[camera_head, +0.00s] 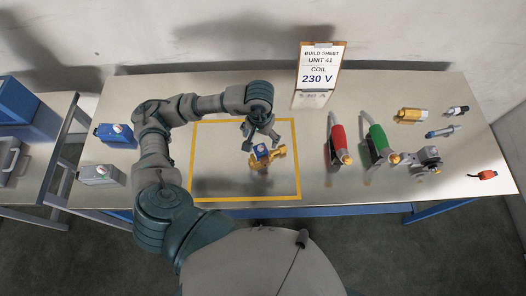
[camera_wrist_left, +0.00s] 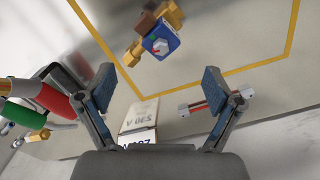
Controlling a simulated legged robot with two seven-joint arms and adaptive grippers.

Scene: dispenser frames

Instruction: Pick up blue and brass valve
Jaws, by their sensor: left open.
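The blue and brass valve (camera_head: 262,152) sits on the table inside the yellow outlined square, with its blue block on top of the brass body. My left gripper (camera_head: 262,134) hangs just above and behind it, fingers pointing down. In the left wrist view, the valve (camera_wrist_left: 161,41) shows near the top, beyond the fingertips and not between them. The two blue-padded fingers of my left gripper (camera_wrist_left: 163,90) are spread wide and hold nothing. My right gripper is in neither view.
The build sheet stand (camera_head: 317,76) stands at the table's back edge. A red-handled tool (camera_head: 338,138), a green-handled tool (camera_head: 378,142) and several small parts lie right of the yellow square (camera_head: 296,178). A blue box (camera_head: 115,134) and a grey box (camera_head: 98,174) stand left.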

